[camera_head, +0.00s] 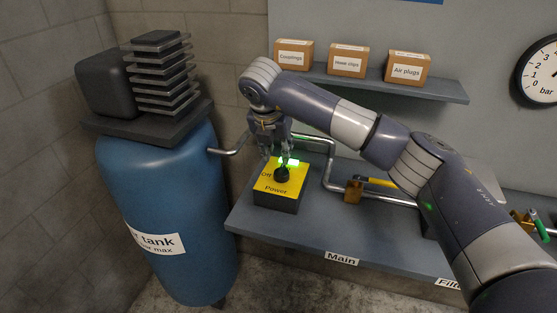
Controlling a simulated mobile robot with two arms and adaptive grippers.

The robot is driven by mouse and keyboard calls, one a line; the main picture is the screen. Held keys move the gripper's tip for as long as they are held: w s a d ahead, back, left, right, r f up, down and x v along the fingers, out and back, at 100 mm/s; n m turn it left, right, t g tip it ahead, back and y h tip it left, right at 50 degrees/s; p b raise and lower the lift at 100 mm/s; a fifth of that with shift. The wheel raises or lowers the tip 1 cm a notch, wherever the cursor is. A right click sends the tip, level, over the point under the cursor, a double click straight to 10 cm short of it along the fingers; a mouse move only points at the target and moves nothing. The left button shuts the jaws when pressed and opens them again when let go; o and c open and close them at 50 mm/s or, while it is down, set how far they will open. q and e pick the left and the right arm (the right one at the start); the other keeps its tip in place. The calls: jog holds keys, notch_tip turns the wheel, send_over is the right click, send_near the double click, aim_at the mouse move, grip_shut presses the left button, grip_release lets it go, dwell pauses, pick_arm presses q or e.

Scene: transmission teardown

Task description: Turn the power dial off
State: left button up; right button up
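The power dial (282,174) is a small black knob on a yellow-topped box marked "Off" and "Power" (275,188). The box stands on the left end of the grey bench. A green light glows at the back of its top. My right gripper (278,160) points down from above, with its fingertips at or just above the dial. The fingers look spread apart, with one to the left of the dial and one near it. I cannot tell whether they touch it. The dial's pointer direction is too small to tell. My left gripper is not in view.
A blue air tank (170,220) with a compressor on top stands left of the bench. A pipe with a yellow-handled valve (354,190) runs behind the box. A shelf (440,90) above holds labelled cartons (347,61). The bench front (290,232) is clear.

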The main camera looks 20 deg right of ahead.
aim_at(281, 169)
jog(key=p+x, duration=0.1)
jog(key=x, duration=0.6)
jog(key=shift+w+d+f+p, duration=0.1)
jog(key=shift+w+f+p, duration=0.1)
jog(key=shift+p, duration=0.15)
jog(key=shift+f, duration=0.35)
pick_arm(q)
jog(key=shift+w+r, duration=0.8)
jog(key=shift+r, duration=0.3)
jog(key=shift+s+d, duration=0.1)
pick_arm(e)
jog(key=shift+f, duration=0.1)
jog(key=shift+c, duration=0.2)
grip_shut()
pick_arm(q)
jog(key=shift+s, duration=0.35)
